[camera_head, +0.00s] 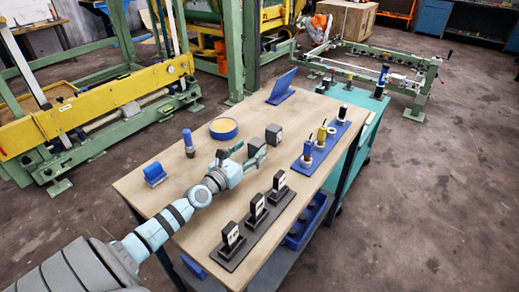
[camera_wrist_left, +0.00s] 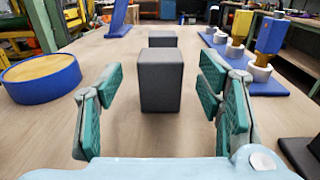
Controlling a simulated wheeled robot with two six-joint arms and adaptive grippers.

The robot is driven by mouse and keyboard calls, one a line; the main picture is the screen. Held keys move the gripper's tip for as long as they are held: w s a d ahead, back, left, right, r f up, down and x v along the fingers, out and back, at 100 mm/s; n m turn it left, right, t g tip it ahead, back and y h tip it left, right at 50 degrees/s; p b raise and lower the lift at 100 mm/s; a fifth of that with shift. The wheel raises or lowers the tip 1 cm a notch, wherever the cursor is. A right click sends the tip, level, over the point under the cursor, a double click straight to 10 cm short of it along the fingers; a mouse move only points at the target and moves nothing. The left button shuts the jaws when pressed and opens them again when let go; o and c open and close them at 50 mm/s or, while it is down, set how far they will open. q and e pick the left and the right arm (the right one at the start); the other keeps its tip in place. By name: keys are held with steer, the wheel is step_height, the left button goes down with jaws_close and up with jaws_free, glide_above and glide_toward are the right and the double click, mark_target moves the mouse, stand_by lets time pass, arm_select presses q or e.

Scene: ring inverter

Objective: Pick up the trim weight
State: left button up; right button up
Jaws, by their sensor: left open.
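Two dark grey blocks, which look like trim weights, stand on the wooden table. The nearer block (camera_head: 257,145) is just ahead of my left gripper, and the farther block (camera_head: 273,134) stands behind it. In the left wrist view the nearer block (camera_wrist_left: 160,82) is centred between the spread fingers, a little beyond the tips, and partly covers the farther block (camera_wrist_left: 162,39). My left gripper (camera_head: 246,156) is open and empty, low over the table; its teal finger pads also show in the left wrist view (camera_wrist_left: 160,92). My right gripper is out of view.
A round yellow-and-blue container (camera_head: 223,129) and a blue-topped post (camera_head: 188,142) stand left of the blocks. A blue tray with several upright pieces (camera_head: 322,150) is to the right. A dark rack with three black-and-white units (camera_head: 255,218) lies nearer the front.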

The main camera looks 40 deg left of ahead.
mark_target(253, 147)
arm_select(q)
steer(key=w, duration=0.4)
steer(key=shift+w+a, duration=0.1)
steer(key=shift+w, duration=0.15)
steer(key=shift+s+r, duration=0.1)
steer(key=shift+s, duration=0.05)
jaws_close()
steer(key=shift+r, duration=0.1)
